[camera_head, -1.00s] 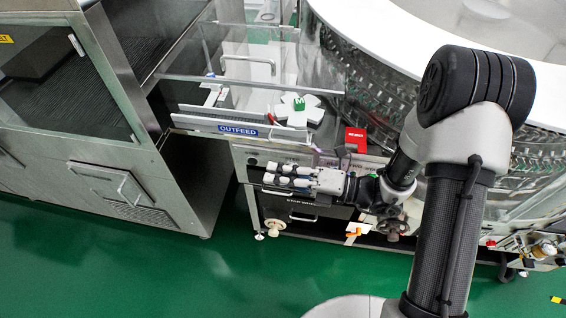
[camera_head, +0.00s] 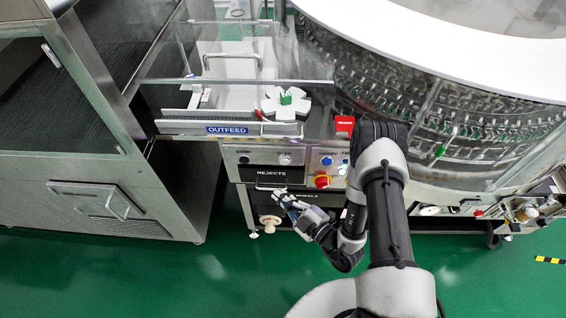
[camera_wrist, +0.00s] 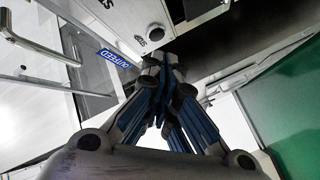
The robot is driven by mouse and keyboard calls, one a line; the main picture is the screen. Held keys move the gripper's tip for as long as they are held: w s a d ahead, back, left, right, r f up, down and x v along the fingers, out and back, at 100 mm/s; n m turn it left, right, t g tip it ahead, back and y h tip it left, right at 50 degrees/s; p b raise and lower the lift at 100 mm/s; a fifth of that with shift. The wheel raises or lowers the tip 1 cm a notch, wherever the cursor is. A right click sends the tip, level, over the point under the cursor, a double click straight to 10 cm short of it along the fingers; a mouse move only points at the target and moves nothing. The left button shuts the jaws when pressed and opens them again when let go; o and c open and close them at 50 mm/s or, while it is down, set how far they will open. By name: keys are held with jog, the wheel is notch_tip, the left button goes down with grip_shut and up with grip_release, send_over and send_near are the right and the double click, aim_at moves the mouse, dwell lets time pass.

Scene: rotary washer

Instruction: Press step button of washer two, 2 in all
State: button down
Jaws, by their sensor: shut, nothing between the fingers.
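The washer's control panel (camera_head: 262,157) is a pale strip below the blue OUTFEED sign. It carries a small dark round button (camera_head: 244,159) at left, a pale round button (camera_head: 284,159), a blue button (camera_head: 327,161) and a red emergency knob on yellow (camera_head: 322,181). Their small labels are unreadable in the head view, so I cannot tell which is the step button. My gripper (camera_head: 283,198) is shut and empty, below the panel, near the REJECTS front. In the wrist view, the shut fingertips (camera_wrist: 162,58) point toward the panel near a dark round button (camera_wrist: 155,32); contact cannot be told.
The OUTFEED sign (camera_head: 227,130) fronts a clear-walled outfeed with a white star wheel (camera_head: 286,103). A red box (camera_head: 344,124) stands right of it. A steel cabinet (camera_head: 100,190) is at left. The large round glass-sided machine (camera_head: 450,120) fills the right. Green floor (camera_head: 160,280) is free in front.

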aim_at(284, 162)
jog(key=shift+w, duration=0.1)
jog(key=w+b, duration=0.2)
jog(key=w, duration=0.6)
jog(key=shift+w, duration=0.35)
jog(key=shift+d, duration=0.1)
dwell(1.1)
jog(key=shift+w, duration=0.4)
